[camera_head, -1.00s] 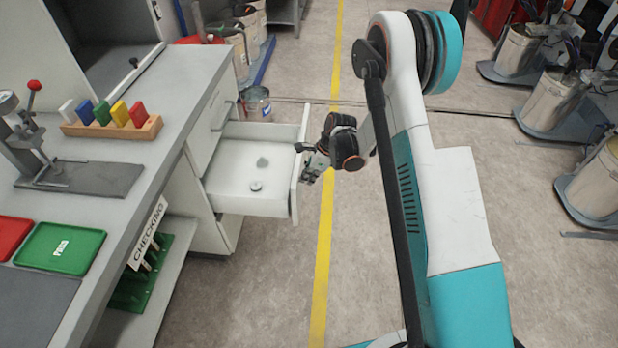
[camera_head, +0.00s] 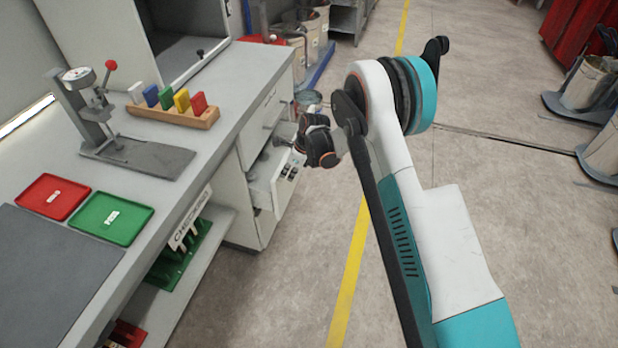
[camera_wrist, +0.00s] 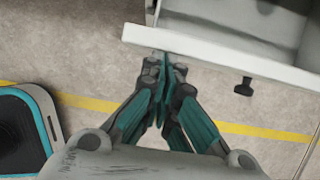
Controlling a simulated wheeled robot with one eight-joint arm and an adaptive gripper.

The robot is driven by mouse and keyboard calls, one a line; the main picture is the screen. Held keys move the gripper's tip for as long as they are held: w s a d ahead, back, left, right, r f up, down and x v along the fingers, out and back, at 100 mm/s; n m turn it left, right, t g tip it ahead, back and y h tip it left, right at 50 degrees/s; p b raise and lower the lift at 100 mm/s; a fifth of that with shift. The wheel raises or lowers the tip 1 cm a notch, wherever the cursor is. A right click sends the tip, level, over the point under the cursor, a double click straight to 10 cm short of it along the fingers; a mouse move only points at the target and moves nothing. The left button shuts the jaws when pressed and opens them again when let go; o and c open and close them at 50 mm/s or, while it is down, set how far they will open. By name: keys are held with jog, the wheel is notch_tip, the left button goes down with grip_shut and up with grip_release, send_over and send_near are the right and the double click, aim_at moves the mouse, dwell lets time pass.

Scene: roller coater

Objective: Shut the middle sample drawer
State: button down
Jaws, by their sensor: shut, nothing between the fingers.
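The middle sample drawer (camera_head: 262,185) is a pale drawer in the bench cabinet, standing partly out, with a narrow strip of its inside visible. Its front panel faces right, into the aisle. My gripper (camera_head: 285,142) is at the drawer's front, partly hidden by my wrist in the head view. In the wrist view my gripper (camera_wrist: 165,68) is shut and empty, its tips at the outer side of the drawer's white front edge (camera_wrist: 220,52). I cannot tell whether they touch it. A dark handle (camera_wrist: 243,87) shows to their right.
The drawer above (camera_head: 262,118) is shut. The bench top (camera_head: 225,110) holds a wooden block rack (camera_head: 172,117), a gauge stand (camera_head: 140,155), a red tray (camera_head: 53,197) and a green tray (camera_head: 112,218). Buckets (camera_head: 310,40) stand behind.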

jog(key=shift+w+a, duration=0.3)
jog(key=shift+a, duration=0.6)
jog(key=shift+w+a, duration=0.3)
jog(key=shift+a, duration=0.65)
jog(key=shift+w+a, duration=0.3)
jog(key=shift+a, duration=0.6)
jog(key=shift+d, duration=0.1)
